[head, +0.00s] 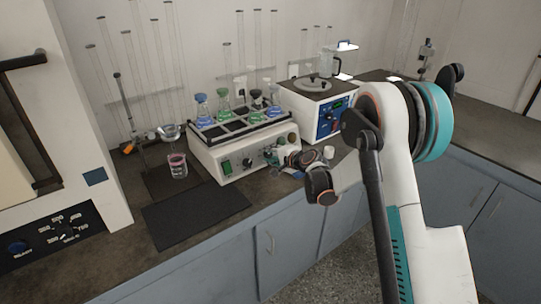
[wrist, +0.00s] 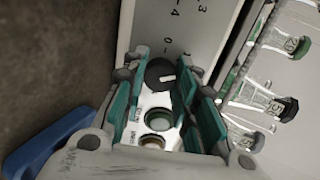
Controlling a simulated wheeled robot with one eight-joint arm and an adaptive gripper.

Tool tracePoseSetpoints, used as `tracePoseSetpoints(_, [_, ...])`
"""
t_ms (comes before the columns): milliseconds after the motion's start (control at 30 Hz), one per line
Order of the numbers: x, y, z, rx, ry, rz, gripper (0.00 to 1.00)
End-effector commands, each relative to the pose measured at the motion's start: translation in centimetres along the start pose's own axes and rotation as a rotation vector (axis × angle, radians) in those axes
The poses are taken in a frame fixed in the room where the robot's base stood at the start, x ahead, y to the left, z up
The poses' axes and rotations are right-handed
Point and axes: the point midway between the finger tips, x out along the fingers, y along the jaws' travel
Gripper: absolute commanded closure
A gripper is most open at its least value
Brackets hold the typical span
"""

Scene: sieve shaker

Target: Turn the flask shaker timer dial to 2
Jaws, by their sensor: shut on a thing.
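The flask shaker (head: 215,163) is a white box on the bench, with several flasks in its dark top rack. My gripper (head: 298,158) is at the right end of its front panel. In the wrist view, my gripper (wrist: 160,66) has its teal-lined fingers on both sides of a round dark dial (wrist: 155,74) and is shut on it. The dial bears a short white mark. Printed figures, among them 0, 3 and 4, show on the panel beyond it. Which figure the mark points at cannot be told. In the head view my gripper hides the dial.
A white device with a blue panel (head: 328,122) stands close right of the shaker. A beaker of pink liquid (head: 177,166) stands to its left. A dark mat (head: 195,215) lies in front. In the wrist view, flasks (wrist: 262,98) are close on the right.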

Motion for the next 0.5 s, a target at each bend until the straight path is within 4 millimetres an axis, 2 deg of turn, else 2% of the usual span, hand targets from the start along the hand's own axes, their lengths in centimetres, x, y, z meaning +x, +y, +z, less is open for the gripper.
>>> tracePoseSetpoints(200, [-0.03, 0.08, -0.1, 0.187, -0.005, 0.003, 0.97])
tracePoseSetpoints(500, [-0.03, 0.13, -0.1, 0.375, -0.012, 0.006, 0.97])
